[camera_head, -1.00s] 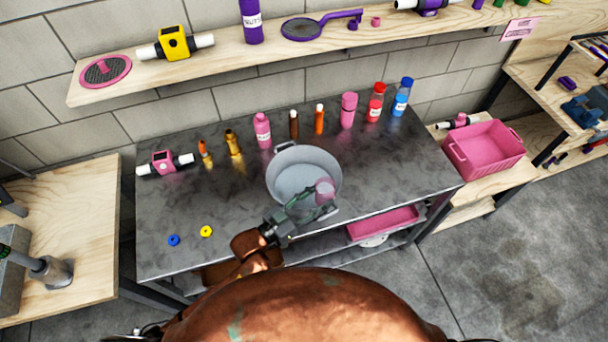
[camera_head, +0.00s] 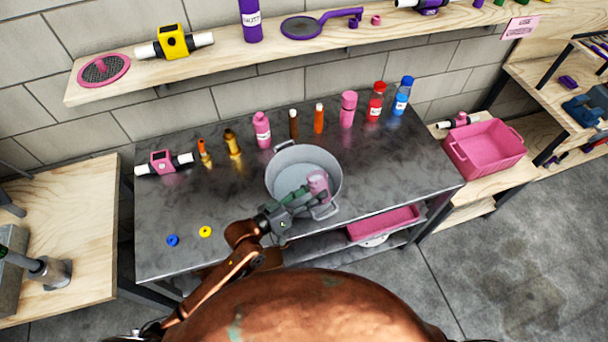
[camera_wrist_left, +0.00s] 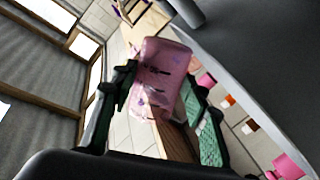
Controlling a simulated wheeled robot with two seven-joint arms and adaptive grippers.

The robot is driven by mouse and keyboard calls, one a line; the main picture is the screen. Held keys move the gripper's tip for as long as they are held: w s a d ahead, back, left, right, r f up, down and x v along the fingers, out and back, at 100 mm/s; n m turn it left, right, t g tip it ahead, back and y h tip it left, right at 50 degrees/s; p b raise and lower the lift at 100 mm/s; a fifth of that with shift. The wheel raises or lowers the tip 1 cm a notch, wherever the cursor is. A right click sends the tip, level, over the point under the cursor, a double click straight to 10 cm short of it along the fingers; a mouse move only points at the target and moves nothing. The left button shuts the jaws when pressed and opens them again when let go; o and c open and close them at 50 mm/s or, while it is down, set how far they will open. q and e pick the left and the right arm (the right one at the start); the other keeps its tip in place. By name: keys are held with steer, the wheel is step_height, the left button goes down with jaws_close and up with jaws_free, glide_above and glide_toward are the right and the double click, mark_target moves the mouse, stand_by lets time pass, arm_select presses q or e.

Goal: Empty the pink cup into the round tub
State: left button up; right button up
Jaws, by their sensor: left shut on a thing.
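The pink cup (camera_head: 318,184) is in my left gripper (camera_head: 301,194), over the right part of the round grey tub (camera_head: 277,165) in the head view. The gripper's green fingers are shut on it. In the left wrist view the translucent pink cup (camera_wrist_left: 160,75) sits between the two fingers (camera_wrist_left: 160,110), with dark marks on its side. In the head view the cup looks tilted; I cannot see whether anything is inside it. The tub stands on the dark metal table and its visible floor looks bare. My right gripper is not in view.
Several bottles stand behind the tub, including a pink bottle (camera_head: 262,130) and a red one (camera_head: 376,101). A blue ring (camera_head: 173,240) and a yellow ring (camera_head: 205,231) lie at the table's left front. A pink crate (camera_head: 485,148) is to the right. The table's right part is clear.

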arm_select(q)
steer(key=shift+w+a+f+n, duration=0.1)
steer(key=shift+w+n, duration=0.15)
steer(key=shift+n, duration=0.15)
steer(key=shift+w+a+f+n+b, duration=0.15)
steer(key=shift+n+b, duration=0.15)
stand_by(0.4)
steer(key=shift+w, duration=0.15)
steer(key=shift+r+n, duration=0.2)
steer(key=shift+n, duration=0.1)
steer(key=shift+r+n+g+p, duration=0.3)
steer(key=shift+n+p, duration=0.2)
steer(key=shift+p, duration=0.15)
steer(key=shift+f+n, duration=0.15)
steer(key=shift+n, duration=0.15)
steer(key=shift+f+n, duration=0.15)
steer(key=shift+n, duration=0.35)
stand_by(0.5)
steer(key=shift+r+n+g+p, duration=0.3)
steer(key=shift+r+n+p, duration=0.15)
steer(key=shift+n+p, duration=0.35)
stand_by(0.7)
steer(key=shift+f+n+g, duration=0.3)
steer(key=shift+n, duration=0.4)
stand_by(0.9)
